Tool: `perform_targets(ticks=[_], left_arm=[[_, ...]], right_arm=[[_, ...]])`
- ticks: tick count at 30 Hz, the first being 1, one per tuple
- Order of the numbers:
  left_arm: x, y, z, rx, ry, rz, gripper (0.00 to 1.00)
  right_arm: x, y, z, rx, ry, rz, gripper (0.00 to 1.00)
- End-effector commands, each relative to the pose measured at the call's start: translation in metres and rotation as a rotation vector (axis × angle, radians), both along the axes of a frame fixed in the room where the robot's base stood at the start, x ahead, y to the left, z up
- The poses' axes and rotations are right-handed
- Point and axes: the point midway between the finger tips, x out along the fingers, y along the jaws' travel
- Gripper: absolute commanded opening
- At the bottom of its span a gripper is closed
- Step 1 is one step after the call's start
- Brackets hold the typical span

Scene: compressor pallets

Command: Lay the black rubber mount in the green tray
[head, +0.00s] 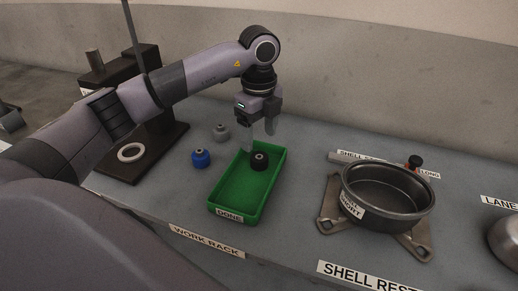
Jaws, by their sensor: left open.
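The black rubber mount (260,161) is a short black cylinder with a small stud on top. It appears upright inside the far end of the green tray (233,211), whose front carries a "DONE" label. My left gripper (262,137) points down above the mount with its fingers open. A small gap seems to lie between the fingertips and the mount. My right gripper is not in view.
A blue mount (201,158) and a grey mount (220,132) stand left of the tray. A dark fixture (150,150) with a white ring (131,152) is farther left.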

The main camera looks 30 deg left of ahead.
Motion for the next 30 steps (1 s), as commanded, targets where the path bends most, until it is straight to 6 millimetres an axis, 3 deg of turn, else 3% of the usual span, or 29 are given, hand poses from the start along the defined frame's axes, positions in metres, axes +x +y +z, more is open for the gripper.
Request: perform_targets(ticks=[3, 9, 30], left_arm=[[0.001, -0.001, 0.025, -0.001, -0.004, -0.001, 0.71], [0.0, 0.0, 0.05, 0.0, -0.002, 0.0, 0.71], [0.0, 0.0, 0.055, 0.0, 0.001, 0.0, 0.71]], right_arm=[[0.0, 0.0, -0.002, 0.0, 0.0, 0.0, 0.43], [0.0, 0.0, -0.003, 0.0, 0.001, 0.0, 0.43], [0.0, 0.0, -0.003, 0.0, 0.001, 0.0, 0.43]])
